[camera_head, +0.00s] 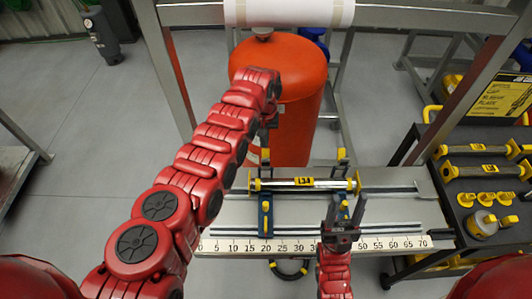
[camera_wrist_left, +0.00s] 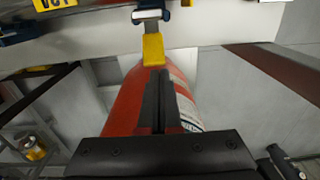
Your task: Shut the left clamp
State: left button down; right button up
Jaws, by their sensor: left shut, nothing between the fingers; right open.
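The left clamp (camera_head: 265,215) is blue with yellow tips and stands on the ruled bench beside the left part of a metal bar labelled L34 (camera_head: 310,184). In the left wrist view, its yellow-tipped lever (camera_wrist_left: 153,48) lies just ahead of my fingertips; whether they touch it is unclear. My left gripper (camera_head: 267,143) is shut and empty, at the bench's far edge; its fingers also show in the left wrist view (camera_wrist_left: 161,95). My right gripper (camera_head: 343,212) is open, with its fingers around or beside the yellow tip of the right clamp (camera_head: 344,208); I cannot tell which.
A large red-orange tank (camera_head: 292,105) stands behind the bench, close to my left gripper. A metal frame with a paper roll (camera_head: 290,12) crosses above. A dark rack with yellow-ended parts (camera_head: 480,172) is at the right. The floor at left is mostly clear.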

pick_arm(q)
jog(key=shift+s+d+r+p, duration=0.15)
jog(key=shift+s+p, duration=0.8)
jog(key=shift+p, duration=0.95)
